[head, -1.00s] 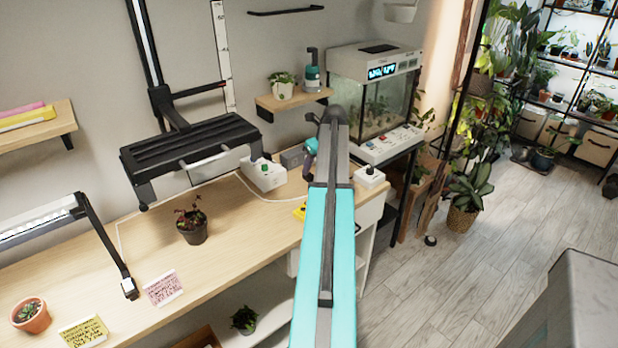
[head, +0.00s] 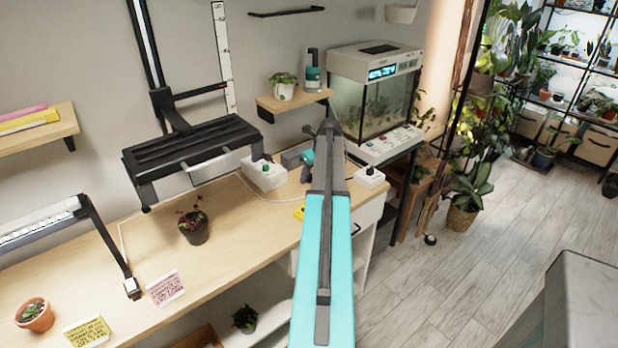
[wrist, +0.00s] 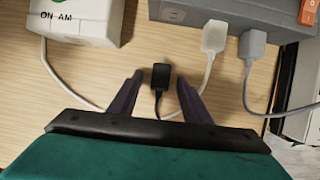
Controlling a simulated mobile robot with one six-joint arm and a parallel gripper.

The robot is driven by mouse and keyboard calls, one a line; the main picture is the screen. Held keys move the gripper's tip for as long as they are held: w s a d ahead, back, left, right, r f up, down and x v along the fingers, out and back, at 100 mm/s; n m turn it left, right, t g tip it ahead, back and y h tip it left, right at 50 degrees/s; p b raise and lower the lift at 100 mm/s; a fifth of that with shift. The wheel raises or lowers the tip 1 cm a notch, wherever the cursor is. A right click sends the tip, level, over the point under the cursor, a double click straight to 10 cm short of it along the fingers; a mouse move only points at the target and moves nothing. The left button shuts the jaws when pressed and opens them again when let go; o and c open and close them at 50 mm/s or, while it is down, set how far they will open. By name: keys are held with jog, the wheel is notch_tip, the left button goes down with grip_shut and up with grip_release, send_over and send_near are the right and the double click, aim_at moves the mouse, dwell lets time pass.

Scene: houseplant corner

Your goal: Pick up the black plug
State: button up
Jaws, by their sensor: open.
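The black plug (wrist: 161,77) lies on the wooden bench top in the wrist view, its dark cable running back toward my gripper. My gripper (wrist: 160,85) is open, with one dark finger on each side of the plug. The plug is between the fingertips, with a gap visible on both sides; I cannot tell how far above the bench the tips are. In the head view my arm hides the plug and most of the gripper.
A grey power strip (wrist: 236,8) holds a white plug (wrist: 214,38) and a grey plug (wrist: 252,46) just beyond, right of the black plug. A white timer box (wrist: 85,18) stands at the left, and a white cable (wrist: 72,92) loops beside it. A potted plant (head: 194,227) stands farther left.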

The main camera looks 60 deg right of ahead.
dwell(0.4)
grip_shut()
jog(key=shift+r, duration=0.2)
jog(key=shift+r+b, duration=0.3)
jog(key=shift+r, duration=0.5)
jog(key=shift+b+v, duration=0.3)
jog(key=shift+v, duration=0.6)
jog(key=s, duration=0.4)
jog(key=s+d+b, duration=0.1)
jog(key=s, duration=0.4)
jog(key=s+r+b, duration=0.1)
jog(key=s, duration=0.4)
jog(key=shift+s+d+r, duration=0.1)
jog(key=shift+s+d, duration=0.1)
jog(key=shift+s+r, duration=0.1)
jog(key=shift+s, duration=0.35)
